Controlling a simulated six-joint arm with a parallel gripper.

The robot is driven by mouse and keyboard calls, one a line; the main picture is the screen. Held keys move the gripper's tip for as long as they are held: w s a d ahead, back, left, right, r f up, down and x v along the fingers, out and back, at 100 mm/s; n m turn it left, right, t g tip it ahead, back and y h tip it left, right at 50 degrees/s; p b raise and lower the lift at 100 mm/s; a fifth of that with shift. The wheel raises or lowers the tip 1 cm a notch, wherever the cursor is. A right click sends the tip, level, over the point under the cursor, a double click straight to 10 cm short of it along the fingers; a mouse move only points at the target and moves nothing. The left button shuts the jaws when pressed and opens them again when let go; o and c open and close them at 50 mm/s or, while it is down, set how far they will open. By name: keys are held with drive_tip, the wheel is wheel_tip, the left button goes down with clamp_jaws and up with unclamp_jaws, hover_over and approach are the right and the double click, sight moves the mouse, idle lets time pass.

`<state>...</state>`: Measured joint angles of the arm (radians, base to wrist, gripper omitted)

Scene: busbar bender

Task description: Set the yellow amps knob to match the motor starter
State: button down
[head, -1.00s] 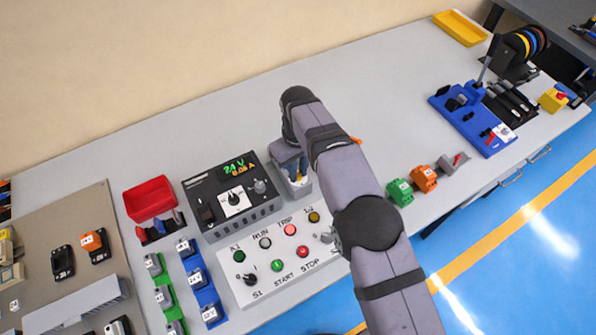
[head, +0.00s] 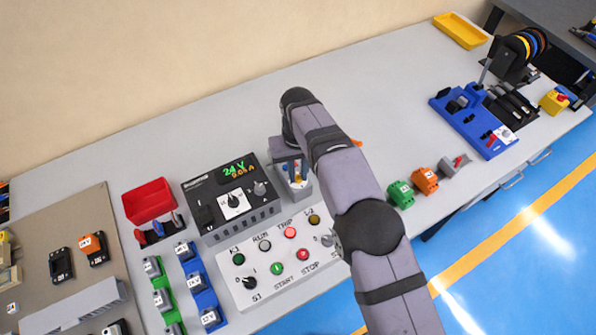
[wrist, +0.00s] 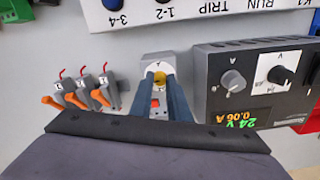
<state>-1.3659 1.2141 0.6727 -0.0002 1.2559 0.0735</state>
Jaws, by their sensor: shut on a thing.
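The motor starter is a small grey unit (wrist: 157,62) with a yellow amps knob (wrist: 159,79) on its face and an orange-red part below the knob in the wrist view. The same starter (head: 300,190) stands right of the black power supply in the head view, partly hidden by my arm. My gripper (wrist: 159,82) has its two dark fingers on either side of the yellow knob, shut on it. In the head view, my gripper (head: 294,172) points down onto the starter. The knob's scale and pointer are too small to read.
The black power supply (head: 215,190) with a green and orange display stands close beside the starter. The white button panel (head: 262,287) lies in front. Several grey units with orange levers (wrist: 97,95) stand on the starter's other side. The table behind is clear.

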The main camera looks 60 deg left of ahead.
sight(298, 177)
drive_tip(key=c, duration=1.7)
unclamp_jaws()
drive_tip(key=shift+o, duration=0.2)
drive_tip(key=shift+r+b, duration=0.85)
drive_tip(key=shift+r, duration=2.85)
